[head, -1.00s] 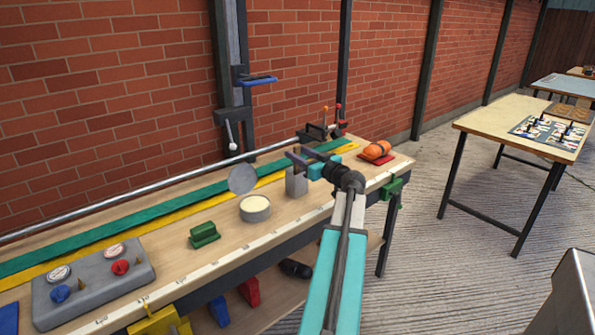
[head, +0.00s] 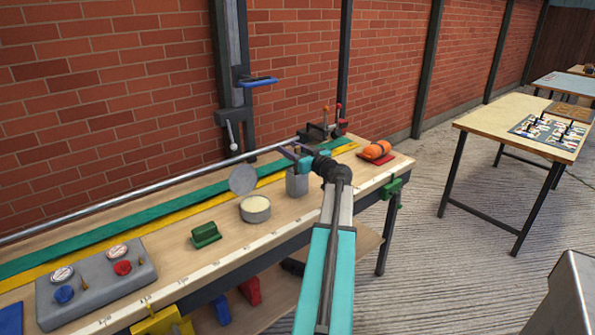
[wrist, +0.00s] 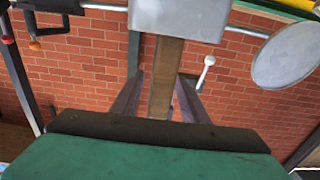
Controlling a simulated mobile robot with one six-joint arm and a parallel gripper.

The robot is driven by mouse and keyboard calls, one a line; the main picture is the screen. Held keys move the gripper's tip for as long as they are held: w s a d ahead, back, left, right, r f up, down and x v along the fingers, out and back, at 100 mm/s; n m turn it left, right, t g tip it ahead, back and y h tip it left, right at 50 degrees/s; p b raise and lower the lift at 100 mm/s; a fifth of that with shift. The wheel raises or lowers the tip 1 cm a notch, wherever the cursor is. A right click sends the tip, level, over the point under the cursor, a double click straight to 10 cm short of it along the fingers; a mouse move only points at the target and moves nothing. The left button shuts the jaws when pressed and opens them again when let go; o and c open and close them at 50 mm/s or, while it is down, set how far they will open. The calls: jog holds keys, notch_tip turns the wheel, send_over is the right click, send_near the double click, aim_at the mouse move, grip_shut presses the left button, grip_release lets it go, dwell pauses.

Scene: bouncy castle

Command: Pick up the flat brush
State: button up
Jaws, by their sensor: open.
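The flat brush (wrist: 166,75) shows in the wrist view as a flat brown wooden handle running from a grey metal cup (wrist: 180,18) toward my gripper. Its other end is hidden by the cup. My gripper (wrist: 160,88) is open, with one finger on each side of the handle and gaps visible on both sides. In the head view my gripper (head: 293,153) is just above the grey cup (head: 297,184) on the workbench (head: 330,197). I cannot make out the brush in the head view.
A round tin (head: 256,209) with a raised lid (head: 243,179) stands left of the cup. A green block (head: 205,235) and a grey control panel (head: 98,283) lie farther left. A rail and brick wall run behind.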

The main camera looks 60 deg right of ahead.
dwell(0.5)
grip_shut()
jog(key=shift+r, duration=0.15)
notch_tip(320, 180, up, 18)
jog(key=b, duration=0.1)
dwell(0.7)
dwell(0.5)
